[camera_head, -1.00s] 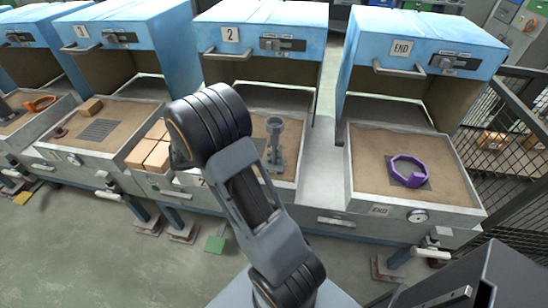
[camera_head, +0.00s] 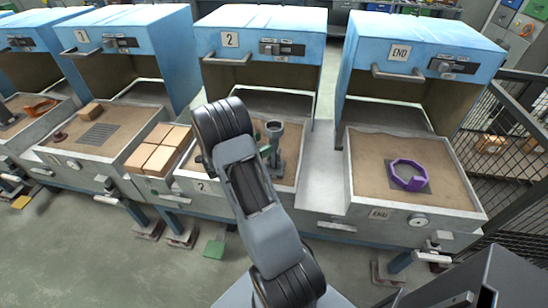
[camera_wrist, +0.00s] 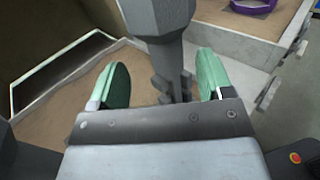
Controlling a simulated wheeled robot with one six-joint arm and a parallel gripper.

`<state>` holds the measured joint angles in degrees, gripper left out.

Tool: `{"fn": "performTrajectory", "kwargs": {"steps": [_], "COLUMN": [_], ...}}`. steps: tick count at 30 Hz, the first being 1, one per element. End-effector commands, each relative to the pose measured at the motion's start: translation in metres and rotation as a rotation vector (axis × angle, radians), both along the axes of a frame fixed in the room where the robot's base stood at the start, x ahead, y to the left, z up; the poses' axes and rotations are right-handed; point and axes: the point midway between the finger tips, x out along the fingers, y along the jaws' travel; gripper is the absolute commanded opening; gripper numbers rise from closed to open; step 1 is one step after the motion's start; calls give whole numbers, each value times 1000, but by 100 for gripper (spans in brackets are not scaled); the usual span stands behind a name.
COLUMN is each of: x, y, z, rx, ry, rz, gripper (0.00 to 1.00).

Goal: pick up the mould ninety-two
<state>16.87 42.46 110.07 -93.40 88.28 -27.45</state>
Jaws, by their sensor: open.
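No marking "ninety-two" is readable, so I cannot tell by label which piece is the mould. A grey upright piece (camera_head: 276,150) with a round top and a wider, branched foot stands on the sand bed of station 2. In the wrist view the grey piece (camera_wrist: 162,22) rises between the green fingertips of my gripper (camera_wrist: 163,82). The fingers are open, one on each side of it, with gaps showing.
A purple eight-sided ring (camera_head: 408,175) lies on a dark grate in the END tray (camera_head: 398,212); it also shows in the wrist view (camera_wrist: 252,6). Tan blocks (camera_head: 160,150) sit left of my arm. Blue hoods (camera_head: 262,45) overhang behind; a mesh fence (camera_head: 505,125) stands right.

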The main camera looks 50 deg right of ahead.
Motion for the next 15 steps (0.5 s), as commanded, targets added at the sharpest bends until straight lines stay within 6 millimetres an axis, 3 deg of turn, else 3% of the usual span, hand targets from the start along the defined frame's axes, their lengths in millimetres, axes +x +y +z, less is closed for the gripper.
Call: {"fn": "performTrajectory", "kwargs": {"steps": [15], "x": [-17], "y": [-49], "z": [1], "rx": [0], "ry": [0], "rz": [-2], "gripper": [73]}}
